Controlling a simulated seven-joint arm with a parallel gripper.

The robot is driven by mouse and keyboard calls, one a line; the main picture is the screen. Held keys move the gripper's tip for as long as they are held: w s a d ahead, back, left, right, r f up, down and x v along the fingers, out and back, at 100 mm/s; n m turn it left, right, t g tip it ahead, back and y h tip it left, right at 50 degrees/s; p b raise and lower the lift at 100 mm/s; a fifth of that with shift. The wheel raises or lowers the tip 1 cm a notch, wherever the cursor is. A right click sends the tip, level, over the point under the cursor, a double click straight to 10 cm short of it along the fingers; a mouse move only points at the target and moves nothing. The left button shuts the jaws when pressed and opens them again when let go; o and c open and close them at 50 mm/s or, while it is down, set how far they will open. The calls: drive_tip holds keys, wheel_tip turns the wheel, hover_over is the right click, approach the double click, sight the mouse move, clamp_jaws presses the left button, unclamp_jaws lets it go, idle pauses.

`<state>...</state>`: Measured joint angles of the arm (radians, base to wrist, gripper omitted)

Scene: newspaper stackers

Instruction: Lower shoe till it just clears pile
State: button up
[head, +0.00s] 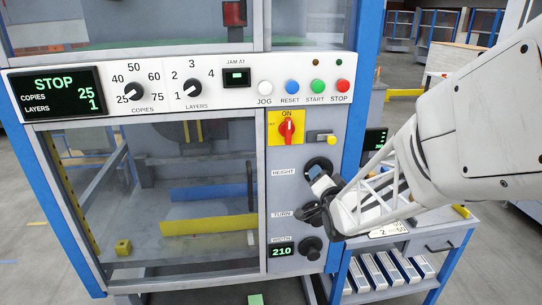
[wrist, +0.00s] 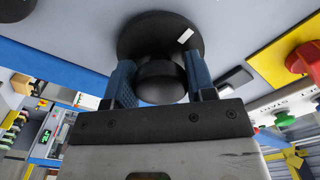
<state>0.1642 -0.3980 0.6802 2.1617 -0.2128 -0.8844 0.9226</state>
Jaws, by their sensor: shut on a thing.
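The black HEIGHT knob (head: 319,163) is on the grey panel right of the machine's window. My gripper (head: 318,178) is at this knob. In the wrist view, the blue finger pads of my gripper (wrist: 160,84) stand on both sides of the knob's round hub (wrist: 161,82), shut on it. A white mark shows on the knob's wide disc (wrist: 137,36). Behind the window are a blue bar (head: 205,192) and, lower, a yellow bar (head: 208,226). I cannot tell which part is the shoe, and I cannot make out the pile.
Above the knob is a red switch on a yellow plate (head: 287,128). Below it are the TURN control, partly hidden by my gripper, and the WIDTH knob (head: 311,248) with a display of 210. The upper display (head: 58,92) reads STOP. A cart (head: 440,243) stands at right.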

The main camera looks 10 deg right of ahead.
drive_tip(key=o, duration=0.9)
drive_tip(key=shift+s, duration=0.2)
drive_tip(key=s, duration=0.7)
drive_tip(key=shift+s, duration=0.25)
drive_tip(key=s+a+r+n+g, duration=0.1)
drive_tip(key=s+a+n+g, duration=0.1)
drive_tip(key=s+g, duration=0.3)
drive_tip(key=s+a+r+n+g, duration=0.1)
drive_tip(key=s+n+g, duration=0.3)
drive_tip(key=s, duration=0.7)
drive_tip(key=s+a+r+n+g, duration=0.2)
drive_tip(key=s+a+g, duration=0.2)
drive_tip(key=s+g, duration=0.2)
drive_tip(key=s, duration=0.2)
drive_tip(key=shift+s+n, duration=0.3)
drive_tip(key=shift+n, duration=0.1)
